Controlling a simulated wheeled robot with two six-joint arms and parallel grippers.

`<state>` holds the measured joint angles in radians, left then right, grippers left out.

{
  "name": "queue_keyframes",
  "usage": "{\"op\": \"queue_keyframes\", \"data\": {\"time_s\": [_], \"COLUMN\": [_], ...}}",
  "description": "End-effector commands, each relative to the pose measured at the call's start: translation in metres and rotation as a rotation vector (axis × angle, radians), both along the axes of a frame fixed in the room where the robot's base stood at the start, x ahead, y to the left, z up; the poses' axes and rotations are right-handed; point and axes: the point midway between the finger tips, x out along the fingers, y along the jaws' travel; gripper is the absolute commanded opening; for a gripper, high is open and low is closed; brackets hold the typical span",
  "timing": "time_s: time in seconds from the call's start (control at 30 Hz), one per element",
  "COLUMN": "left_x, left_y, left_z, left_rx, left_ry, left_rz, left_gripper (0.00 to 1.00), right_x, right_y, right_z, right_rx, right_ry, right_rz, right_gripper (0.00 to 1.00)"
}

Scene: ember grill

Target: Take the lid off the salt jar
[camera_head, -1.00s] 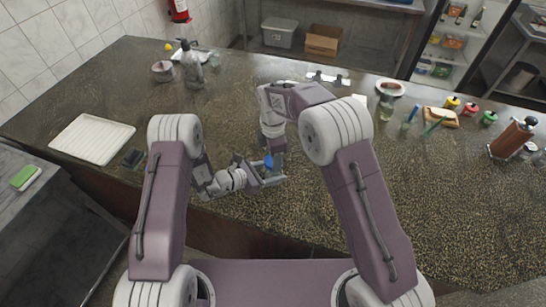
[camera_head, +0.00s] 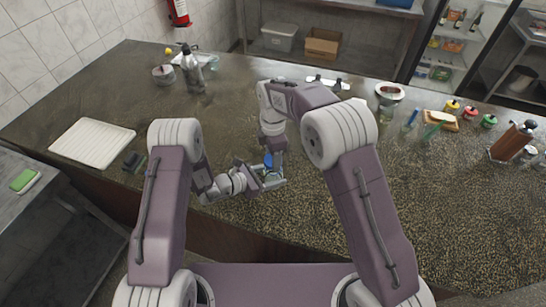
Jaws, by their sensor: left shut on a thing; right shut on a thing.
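A small blue piece (camera_head: 268,160), which looks like the salt jar's lid, shows at the tip of my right gripper (camera_head: 274,157). The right gripper points down from above and is shut on it. My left gripper (camera_head: 273,184) comes in from the left, just below, and is shut around the pale, clear body of the salt jar (camera_head: 271,177). The jar is mostly hidden by the fingers. I cannot tell whether lid and jar touch.
A white tray (camera_head: 92,143) lies at the left of the counter (camera_head: 350,215). A bottle (camera_head: 191,70) stands at the back left. A wooden board (camera_head: 440,120) and several small coloured jars are on the right. The counter's middle right is clear.

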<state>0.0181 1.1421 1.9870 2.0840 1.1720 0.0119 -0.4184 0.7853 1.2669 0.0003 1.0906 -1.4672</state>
Motion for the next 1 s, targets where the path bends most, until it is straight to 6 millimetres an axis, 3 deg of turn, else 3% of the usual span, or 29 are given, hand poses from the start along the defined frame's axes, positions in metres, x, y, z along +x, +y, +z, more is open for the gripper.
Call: {"op": "queue_keyframes", "data": {"time_s": [0.23, 0.47, 0.5, 0.6, 1.0], "left_x": [0.000, 0.000, 0.000, 0.000, -0.003], "left_y": [0.000, 0.000, 0.000, 0.000, 0.008], "left_z": [0.000, 0.000, 0.000, 0.000, 0.003], "left_rx": [0.000, 0.000, 0.000, 0.000, 0.001], "left_ry": [0.000, 0.000, 0.000, 0.000, 0.001], "left_rz": [0.001, 0.000, 0.000, 0.000, 0.004], "left_gripper": [0.00, 0.00, 0.60, 0.83, 0.83], "right_x": [0.001, 0.000, 0.000, 0.000, 0.000], "right_y": [0.000, 0.000, 0.000, 0.000, 0.000], "right_z": [0.035, 0.039, 0.039, 0.039, 0.036], "right_rx": [0.001, 0.000, 0.000, 0.000, 0.000], "right_ry": [-0.004, -0.001, -0.001, -0.001, -0.001], "right_rz": [0.000, 0.000, 0.000, 0.000, 0.000], "right_gripper": [0.04, 0.04, 0.04, 0.04, 0.04]}}
